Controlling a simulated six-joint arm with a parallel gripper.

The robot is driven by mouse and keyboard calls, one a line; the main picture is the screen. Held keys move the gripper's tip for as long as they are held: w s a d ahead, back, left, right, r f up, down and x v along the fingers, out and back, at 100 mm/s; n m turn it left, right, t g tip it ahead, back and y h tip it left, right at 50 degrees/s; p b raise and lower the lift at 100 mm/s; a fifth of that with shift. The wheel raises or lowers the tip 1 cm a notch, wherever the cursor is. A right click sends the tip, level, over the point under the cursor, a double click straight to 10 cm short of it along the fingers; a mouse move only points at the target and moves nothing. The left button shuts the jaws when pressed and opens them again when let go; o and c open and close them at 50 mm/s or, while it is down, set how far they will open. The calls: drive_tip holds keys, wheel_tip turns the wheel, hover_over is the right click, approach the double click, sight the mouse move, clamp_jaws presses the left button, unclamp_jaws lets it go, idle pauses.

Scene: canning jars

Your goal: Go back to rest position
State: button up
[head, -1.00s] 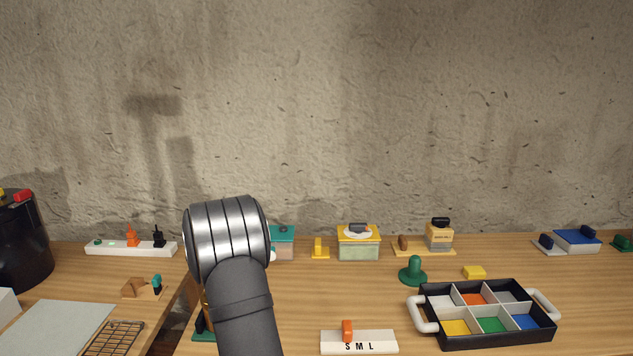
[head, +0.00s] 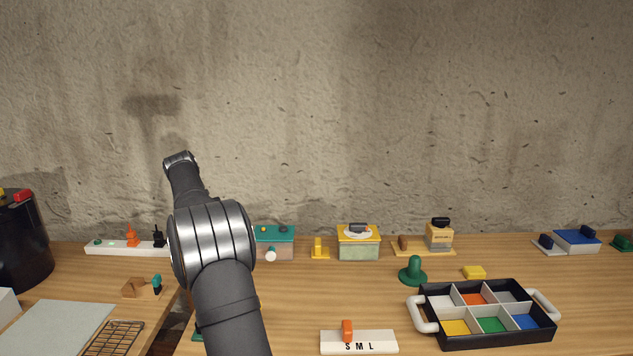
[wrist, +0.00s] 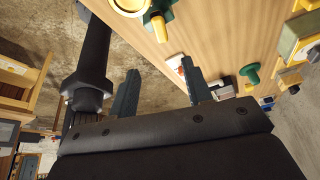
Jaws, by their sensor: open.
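In the wrist view, the two dark fingers of my gripper (wrist: 161,84) stand wide apart with nothing between them. Behind them are the floor and the edge of the wooden table (wrist: 130,45), apart from the fingers as far as I can tell. In the head view, my arm rises at the left of centre, its upper part in front of the wall. The gripper itself cannot be made out there.
A black tray with coloured compartments (head: 447,343) stands at the right front. A white S M L strip (head: 375,343), a green knob (head: 413,272) and a teal-lidded box (head: 274,232) are on the table. A black bin (head: 22,245) stands far left.

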drive_tip(key=x, duration=1.7)
drive_tip(key=shift+d+f, duration=0.15)
drive_tip(key=shift+d, duration=0.05)
drive_tip(key=shift+s+a+r+n+t, duration=0.15)
drive_tip(key=shift+n+t, duration=0.25)
drive_tip(key=shift+n, duration=0.7)
drive_tip(key=n+t, duration=0.2)
drive_tip(key=n, duration=0.3)
drive_tip(key=shift+o, duration=0.4)
idle(0.8)
